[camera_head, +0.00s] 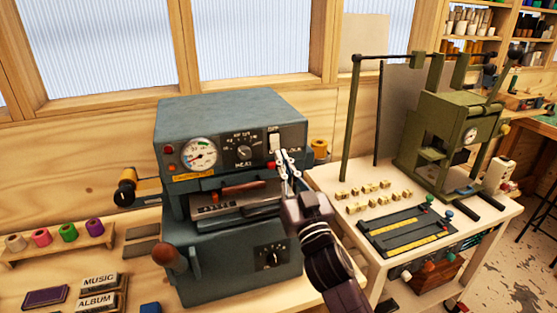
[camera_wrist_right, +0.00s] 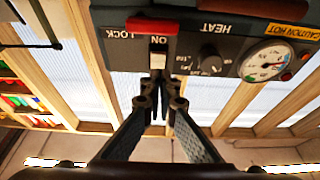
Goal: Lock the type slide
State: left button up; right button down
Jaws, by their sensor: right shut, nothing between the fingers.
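A blue-grey foil press (camera_head: 230,120) stands on the bench. Its type slide (camera_head: 235,205), with a brown-red handle (camera_head: 240,190), sits in the slot at the front. A red lock lever (camera_wrist_right: 152,25) lies beside the word LOCK in the right wrist view; in the head view its red end (camera_head: 271,166) shows at the press's right side. My right gripper (camera_head: 285,163) is shut and empty at the front right of the press. In the right wrist view its fingertips (camera_wrist_right: 157,75) are close to the white ON switch (camera_wrist_right: 158,45); contact is unclear. My left gripper is out of view.
A dial gauge (camera_head: 199,154) and heat knob (camera_head: 243,153) are on the press front. A side table (camera_head: 330,178) at right holds brass type, dark trays (camera_head: 405,232) and a green press (camera_head: 455,130). Coloured foil rolls (camera_head: 67,232) stand at left.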

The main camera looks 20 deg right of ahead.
aim_at(274, 150)
jog(key=p+x, duration=0.1)
jog(key=x, duration=0.2)
jog(key=shift+w+r, duration=0.2)
jog(key=shift+r, duration=0.05)
notch_tip(274, 150, down, 3)
jog(key=shift+f, duration=0.7)
